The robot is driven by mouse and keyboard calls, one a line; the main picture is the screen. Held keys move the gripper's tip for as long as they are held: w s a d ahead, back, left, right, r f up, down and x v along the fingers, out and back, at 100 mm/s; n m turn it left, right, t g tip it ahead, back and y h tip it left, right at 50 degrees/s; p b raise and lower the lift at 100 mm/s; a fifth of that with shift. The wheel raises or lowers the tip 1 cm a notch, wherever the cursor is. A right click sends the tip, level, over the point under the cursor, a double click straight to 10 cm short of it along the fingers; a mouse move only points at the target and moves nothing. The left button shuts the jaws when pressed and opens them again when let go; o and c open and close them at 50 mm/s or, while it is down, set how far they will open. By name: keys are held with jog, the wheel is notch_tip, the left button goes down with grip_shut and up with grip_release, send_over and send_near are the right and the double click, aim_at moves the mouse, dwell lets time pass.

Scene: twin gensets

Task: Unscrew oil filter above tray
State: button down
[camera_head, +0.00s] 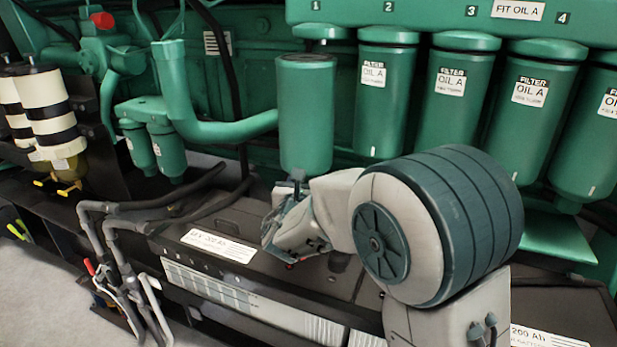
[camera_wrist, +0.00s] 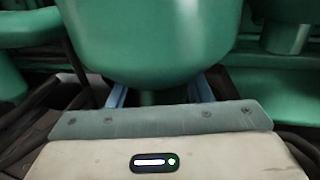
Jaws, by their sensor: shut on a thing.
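A green oil filter (camera_head: 306,115) stands upright, below and slightly left of the header mount marked 1 (camera_head: 320,32). Its dark top shows, and it looks apart from the mount. It carries no label on the side I see. My gripper (camera_head: 297,183) is under it, shut on its lower end. In the wrist view the filter (camera_wrist: 155,40) fills the upper middle, and the blue fingers of my gripper (camera_wrist: 160,95) sit on both sides of a small stub under it. I cannot clearly make out a tray; a flat green piece (camera_head: 545,236) lies under the filters at right.
Several labelled oil filters (camera_head: 465,95) hang in a row from the green header (camera_head: 430,12). A battery (camera_head: 215,245) with thick cables lies below. Bent green pipes (camera_head: 185,100) and small green canisters (camera_head: 165,150) are at left. Striped cylinders (camera_head: 45,105) stand further left.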

jog(key=s+a, duration=0.4)
jog(key=s, duration=0.8)
jog(key=shift+a+r+b, duration=0.15)
jog(key=shift+b, duration=0.25)
dwell(1.1)
dwell(0.5)
